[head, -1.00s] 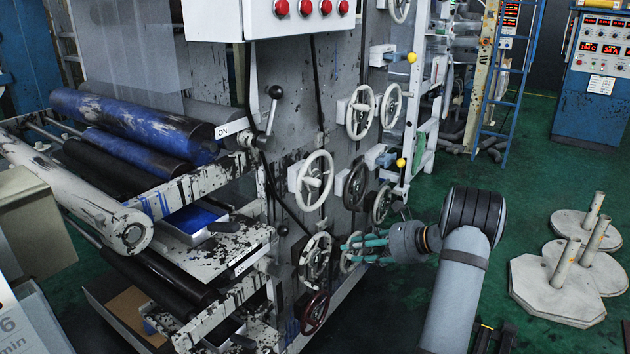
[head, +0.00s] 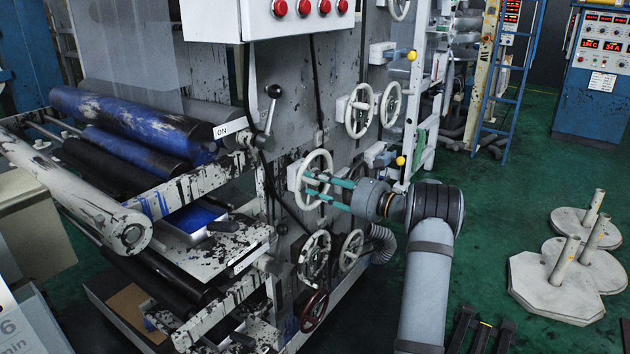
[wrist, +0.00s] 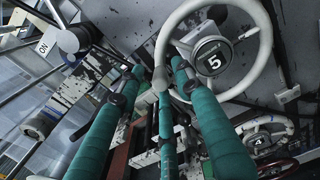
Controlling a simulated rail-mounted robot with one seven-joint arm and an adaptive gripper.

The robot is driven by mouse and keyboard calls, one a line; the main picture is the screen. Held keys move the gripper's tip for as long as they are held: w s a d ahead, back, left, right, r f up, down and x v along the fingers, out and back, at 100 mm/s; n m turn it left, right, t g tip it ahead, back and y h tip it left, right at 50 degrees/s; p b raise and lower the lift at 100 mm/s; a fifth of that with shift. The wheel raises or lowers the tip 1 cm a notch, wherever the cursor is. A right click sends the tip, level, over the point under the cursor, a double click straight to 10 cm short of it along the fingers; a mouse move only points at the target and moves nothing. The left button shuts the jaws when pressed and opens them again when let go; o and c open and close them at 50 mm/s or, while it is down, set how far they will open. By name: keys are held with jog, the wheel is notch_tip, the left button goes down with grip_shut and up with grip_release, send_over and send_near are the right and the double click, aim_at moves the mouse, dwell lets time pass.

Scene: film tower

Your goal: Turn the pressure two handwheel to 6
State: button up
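A white handwheel (wrist: 258,75) with a round hub marker (wrist: 212,56) reading "5" fills the upper right of the wrist view. The smaller lettering on the marker is too small to read. In the head view I take this to be the white wheel (head: 298,173) on the machine's side panel. My gripper (head: 312,187) has its teal fingers at that wheel's right side. In the wrist view my gripper (wrist: 157,78) shows its fingers spread apart, with their tips by the wheel's left rim. Whether they touch the rim cannot be told.
Other handwheels crowd the panel: white pair (head: 390,104), black-spotted (head: 314,256), lower white (head: 351,249) and dark red (head: 314,311). A lever (head: 270,110) stands upper left. Weighted stands (head: 557,285) sit on the right floor.

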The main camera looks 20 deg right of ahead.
jog(key=shift+w+a, duration=0.3)
jog(key=shift+w, duration=0.25)
jog(key=c, duration=0.4)
grip_shut()
